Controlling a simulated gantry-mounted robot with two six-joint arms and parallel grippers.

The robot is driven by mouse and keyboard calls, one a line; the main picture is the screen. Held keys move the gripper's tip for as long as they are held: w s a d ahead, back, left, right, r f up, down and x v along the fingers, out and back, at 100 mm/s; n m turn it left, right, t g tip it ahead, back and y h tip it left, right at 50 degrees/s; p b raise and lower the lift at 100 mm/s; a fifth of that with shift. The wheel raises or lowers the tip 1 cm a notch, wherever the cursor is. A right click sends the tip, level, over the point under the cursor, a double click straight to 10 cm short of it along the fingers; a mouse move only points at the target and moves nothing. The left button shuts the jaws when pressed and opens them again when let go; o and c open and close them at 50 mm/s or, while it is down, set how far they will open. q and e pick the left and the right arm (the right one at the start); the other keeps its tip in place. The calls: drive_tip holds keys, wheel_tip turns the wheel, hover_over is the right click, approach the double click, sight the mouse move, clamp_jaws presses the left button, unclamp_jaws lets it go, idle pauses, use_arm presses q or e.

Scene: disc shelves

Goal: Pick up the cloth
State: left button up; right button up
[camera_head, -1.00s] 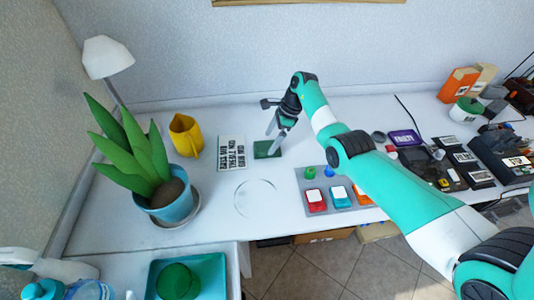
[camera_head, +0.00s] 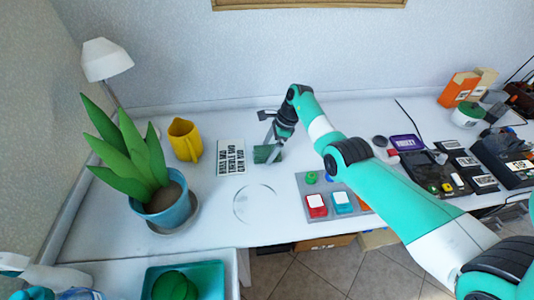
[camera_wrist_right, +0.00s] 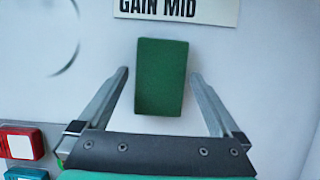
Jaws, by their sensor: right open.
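The cloth is a small, flat green rectangle (camera_head: 259,155) lying on the white table, right of the printed label sheet. In the right wrist view the cloth (camera_wrist_right: 161,77) lies between the two finger lines, with white table visible on both sides of it. My right gripper (camera_head: 268,153) is open and points down over the cloth, partly covering it in the head view. The wrist view shows its fingertips (camera_wrist_right: 160,73) spread wider than the cloth, with nothing held. Whether the tips touch the table cannot be told. My left gripper is not in view.
A button panel (camera_head: 316,183) sits at the right front, under my right arm. The table in front of the cloth is mostly clear.

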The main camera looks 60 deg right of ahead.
sight(269, 151)
drive_tip(key=c, duration=1.2)
drive_tip(key=shift+r, duration=0.1)
drive_tip(key=shift+r, duration=0.35)
drive_tip(key=r+p, duration=0.4)
drive_tip(key=shift+s+a, duration=0.1)
drive_tip(key=shift+a, duration=0.1)
drive_tip(key=s+a+r+p, duration=0.3)
drive_tip(key=p, duration=0.2)
drive_tip(key=s+a+r+p, duration=0.2)
drive_tip(key=a+p, duration=0.2)
drive_tip(key=p, duration=0.1)
drive_tip(key=s+a+r+p, duration=0.3)
drive_tip(key=p, duration=0.2)
drive_tip(key=shift+s+a+r, duration=0.2)
drive_tip(key=shift+s+r, duration=0.1)
drive_tip(key=shift+s, duration=0.05)
